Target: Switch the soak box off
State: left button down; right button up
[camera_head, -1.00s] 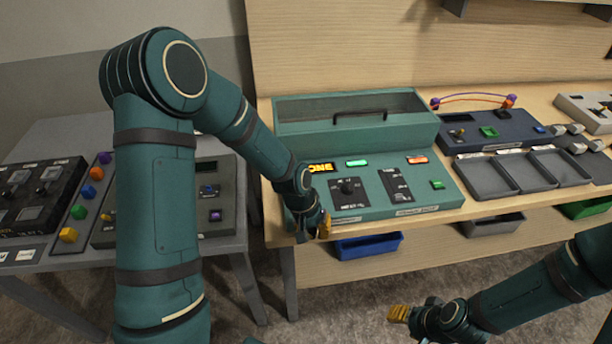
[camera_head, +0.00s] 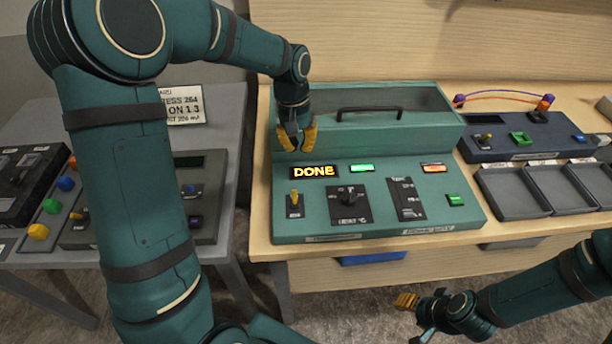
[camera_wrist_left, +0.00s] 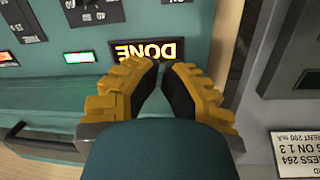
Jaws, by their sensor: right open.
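The soak box (camera_head: 380,215) is a teal console with a lidded chamber at its back. Its display (camera_head: 314,171) reads DONE in yellow. A green lamp (camera_head: 362,168) and an orange-red lamp (camera_head: 434,168) are lit. A yellow toggle lever (camera_head: 294,198) at the panel's left points up. Beside it are a black knob (camera_head: 350,196), a slider plate (camera_head: 405,199) and a green button (camera_head: 455,199). My left gripper (camera_head: 297,135) is open and empty above the display; the wrist view shows its parted fingers (camera_wrist_left: 167,75). My right gripper (camera_head: 408,303) is open, low in front of the bench.
A dark blue console (camera_head: 530,140) and grey trays (camera_head: 512,190) stand right of the soak box. A lower grey table (camera_head: 235,130) with other consoles and a sign (camera_head: 184,106) is at the left. A blue bin (camera_head: 372,258) hangs under the bench.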

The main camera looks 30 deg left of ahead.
aim_at(304, 183)
pick_arm(q)
jog(key=shift+s, duration=0.1)
jog(key=f, duration=0.3)
jog(key=f+b, duration=0.1)
jog(key=f, duration=0.2)
jog(key=d+f, duration=0.1)
jog(key=f, duration=0.2)
jog(key=shift+s+f, duration=0.15)
jog(key=shift+s, duration=0.05)
jog(key=shift+s+d+f, duration=0.15)
jog(key=shift+s+f, duration=0.05)
jog(key=shift+f, duration=0.1)
jog(key=shift+s+d+r, duration=0.25)
jog(key=shift+s+r, duration=0.15)
jog(key=shift+s, duration=0.4)
jog(key=shift+s+d+r, duration=0.2)
jog(key=shift+s+r, duration=0.2)
jog(key=shift+s, duration=0.35)
